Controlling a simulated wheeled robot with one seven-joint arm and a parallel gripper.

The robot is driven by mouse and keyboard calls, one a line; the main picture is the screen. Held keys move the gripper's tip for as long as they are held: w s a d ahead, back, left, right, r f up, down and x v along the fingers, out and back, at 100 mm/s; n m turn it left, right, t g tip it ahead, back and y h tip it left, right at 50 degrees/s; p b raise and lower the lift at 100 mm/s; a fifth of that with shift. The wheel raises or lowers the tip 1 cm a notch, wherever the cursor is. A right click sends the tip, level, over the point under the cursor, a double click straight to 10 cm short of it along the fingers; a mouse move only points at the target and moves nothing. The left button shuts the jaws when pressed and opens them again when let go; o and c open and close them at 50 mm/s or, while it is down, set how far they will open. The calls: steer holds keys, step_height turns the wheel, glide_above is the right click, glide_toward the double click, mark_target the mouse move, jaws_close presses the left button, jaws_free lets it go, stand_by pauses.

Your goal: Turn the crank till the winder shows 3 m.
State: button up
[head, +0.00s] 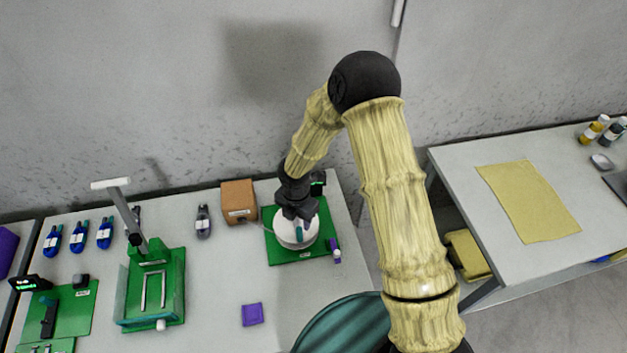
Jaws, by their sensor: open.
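The winder is a white round drum (291,240) on a green base plate (320,242) at the right end of the left table. My gripper (296,218) is open and points down over the drum, around or just above a small teal upright part (300,234) that looks like the crank's handle. I cannot tell whether the fingers touch it. A small dark display (317,183) with green light stands behind the drum, partly hidden by my wrist. Its reading is too small to make out.
A brown box (239,200) stands left of the winder, with a thin line running toward the drum. A second table (465,165) is at right.

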steer(key=shift+r+p, duration=0.55)
steer(key=shift+r, duration=0.35)
steer(key=shift+d, duration=0.1)
steer(key=shift+w+d+r+m, duration=0.1)
steer(key=shift+d+r+m, duration=0.15)
steer(key=shift+m, duration=0.05)
steer(key=s+d+r+m+t+b, duration=0.15)
steer(key=d+r+m+b, duration=0.25)
steer(key=d+r+m, duration=0.75)
steer(key=s+d+r+m+b, duration=0.1)
steer(key=s+d+m, duration=0.3)
steer(key=m, duration=0.5)
steer(key=s+d+r+m+t+b, duration=0.1)
steer(key=s+d+r+m, duration=0.2)
steer(key=s+d+m, duration=0.2)
steer(key=m, duration=0.3)
steer(key=shift+d+r+m, duration=0.15)
steer(key=shift+d+m, duration=0.05)
steer(key=shift+m, duration=0.15)
